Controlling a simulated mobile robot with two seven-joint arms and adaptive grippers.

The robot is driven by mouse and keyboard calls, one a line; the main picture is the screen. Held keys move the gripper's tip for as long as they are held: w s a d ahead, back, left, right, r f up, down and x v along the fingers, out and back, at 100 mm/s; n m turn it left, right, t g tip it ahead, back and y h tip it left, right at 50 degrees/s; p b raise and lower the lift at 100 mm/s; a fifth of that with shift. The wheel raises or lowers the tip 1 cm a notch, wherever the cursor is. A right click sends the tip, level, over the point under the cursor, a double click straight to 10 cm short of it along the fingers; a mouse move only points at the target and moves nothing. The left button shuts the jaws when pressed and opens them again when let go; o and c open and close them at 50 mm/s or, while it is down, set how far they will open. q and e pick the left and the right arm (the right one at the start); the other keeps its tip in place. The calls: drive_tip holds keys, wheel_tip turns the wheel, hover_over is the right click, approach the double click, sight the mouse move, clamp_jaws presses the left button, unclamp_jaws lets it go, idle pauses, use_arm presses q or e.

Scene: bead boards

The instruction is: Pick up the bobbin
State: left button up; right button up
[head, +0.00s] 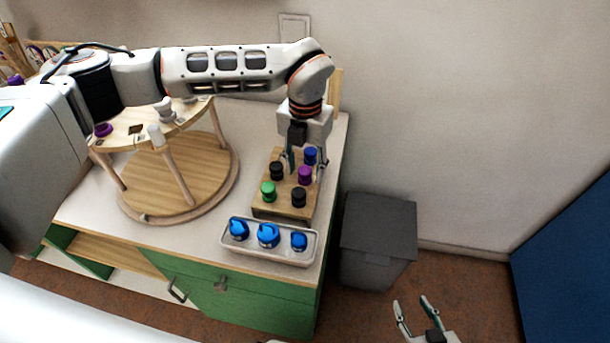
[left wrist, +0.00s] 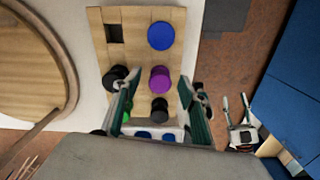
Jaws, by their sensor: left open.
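A wooden peg board (head: 271,209) on the counter holds several bobbins: black (head: 277,170), blue (head: 310,156), purple (head: 305,175), green (head: 268,191) and another black (head: 298,197). My left gripper (head: 304,168) points down over the board, open and empty. In the left wrist view its fingertips (left wrist: 160,78) appear on either side of the purple bobbin (left wrist: 160,80); I cannot tell how far above it they are. The blue bobbin (left wrist: 161,36) lies beyond them, beside an empty square hole (left wrist: 115,34). My right gripper (head: 416,304) is open and empty, low at the right.
A white tray (head: 268,257) with three blue objects stands in front of the board. A round two-tier wooden stand (head: 165,185) is to the left. A grey bin (head: 378,240) stands on the floor beyond the counter's right edge.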

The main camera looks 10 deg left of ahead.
use_arm(q)
drive_tip(key=shift+f, duration=0.75)
drive_tip(key=c, duration=1.2)
drive_tip(key=shift+r, duration=0.1)
